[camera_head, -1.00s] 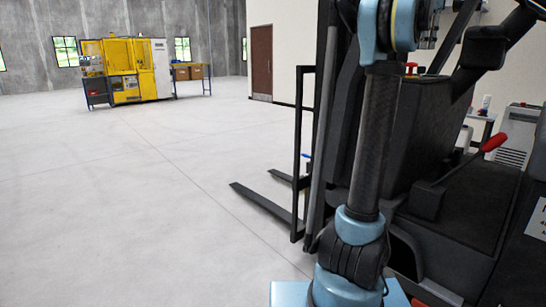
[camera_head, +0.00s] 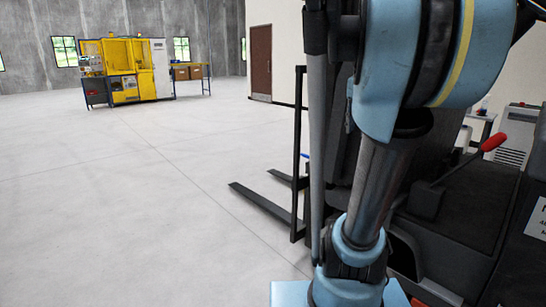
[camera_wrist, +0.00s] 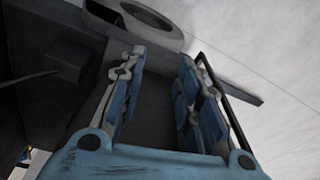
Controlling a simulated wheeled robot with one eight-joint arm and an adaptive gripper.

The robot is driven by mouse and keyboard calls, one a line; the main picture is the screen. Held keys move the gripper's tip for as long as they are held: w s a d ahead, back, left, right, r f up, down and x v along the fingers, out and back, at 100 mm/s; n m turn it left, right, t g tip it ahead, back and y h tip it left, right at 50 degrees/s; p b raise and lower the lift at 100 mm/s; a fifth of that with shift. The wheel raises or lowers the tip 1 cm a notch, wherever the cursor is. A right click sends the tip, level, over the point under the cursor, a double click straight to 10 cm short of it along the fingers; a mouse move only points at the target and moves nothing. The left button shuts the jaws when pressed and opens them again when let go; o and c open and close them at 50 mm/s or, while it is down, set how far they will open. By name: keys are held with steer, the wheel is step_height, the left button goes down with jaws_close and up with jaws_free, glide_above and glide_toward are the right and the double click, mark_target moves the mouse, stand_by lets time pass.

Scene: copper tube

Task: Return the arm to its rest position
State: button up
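My gripper (camera_wrist: 162,58) fills the middle of the wrist view, with its two blue-and-grey fingers apart. Nothing shows held between them. Behind the fingers are dark surfaces on the left and pale floor on the right. In the head view, my arm (camera_head: 378,185) stands close in front of the camera at the right. Its large blue joint is near the top, and its lower blue joint is near the bottom edge. My gripper is outside the head view.
A dark forklift (camera_head: 470,215) stands right behind my arm, its forks (camera_head: 262,206) reaching left low over the floor. A yellow machine (camera_head: 128,75) and a table with boxes (camera_head: 190,72) stand far back left. The grey floor (camera_head: 110,210) at left is clear.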

steer(key=s+a+f+n, duration=0.2)
steer(key=s+f, duration=0.3)
steer(key=f, duration=0.4)
steer(key=s+a+f+n, duration=0.3)
steer(key=s+f, duration=0.2)
steer(key=f, duration=0.4)
steer(key=s+a+f+n, duration=0.2)
steer(key=s+f, duration=0.3)
steer(key=f, duration=0.4)
steer(key=shift+a+f+t, duration=0.3)
steer(key=shift+a+t, duration=0.1)
steer(key=shift+a, duration=0.4)
